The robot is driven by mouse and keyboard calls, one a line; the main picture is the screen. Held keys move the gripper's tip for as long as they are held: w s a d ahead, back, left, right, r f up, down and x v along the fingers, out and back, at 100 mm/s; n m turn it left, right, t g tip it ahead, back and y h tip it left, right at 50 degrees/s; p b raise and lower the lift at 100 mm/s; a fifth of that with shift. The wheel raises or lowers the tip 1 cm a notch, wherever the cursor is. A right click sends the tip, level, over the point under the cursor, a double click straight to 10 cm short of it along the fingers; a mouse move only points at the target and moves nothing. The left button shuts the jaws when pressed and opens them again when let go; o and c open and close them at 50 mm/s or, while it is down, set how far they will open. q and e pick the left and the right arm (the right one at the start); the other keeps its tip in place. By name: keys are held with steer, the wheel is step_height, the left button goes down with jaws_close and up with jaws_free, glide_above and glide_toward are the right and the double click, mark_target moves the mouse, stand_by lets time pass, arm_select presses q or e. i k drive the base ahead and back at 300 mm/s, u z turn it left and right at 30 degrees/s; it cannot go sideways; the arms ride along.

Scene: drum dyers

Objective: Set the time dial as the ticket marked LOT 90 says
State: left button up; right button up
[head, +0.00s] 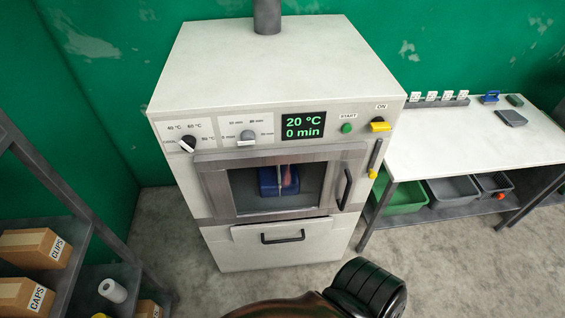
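The time dial (247,137) is a small grey knob on the white front panel of the machine (270,70), with minute marks around it. Its exact pointing is too small to tell. The display (303,125) reads 20 °C and 0 min. Several small white tickets (431,96) stand in a dark rack at the back of the white table on the right. Their print is too small to read, so I cannot tell which is marked LOT 90. Neither of my grippers is in view.
A black temperature dial (188,144) sits left of the time dial. Right are a green START button (347,128) and yellow ON switch (380,127). The windowed door (205,190) is shut. Shelving with boxes (35,248) stands left, bins (400,197) under the table (465,140).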

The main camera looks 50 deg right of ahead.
mark_target(248, 137)
steer(key=z, duration=1.55)
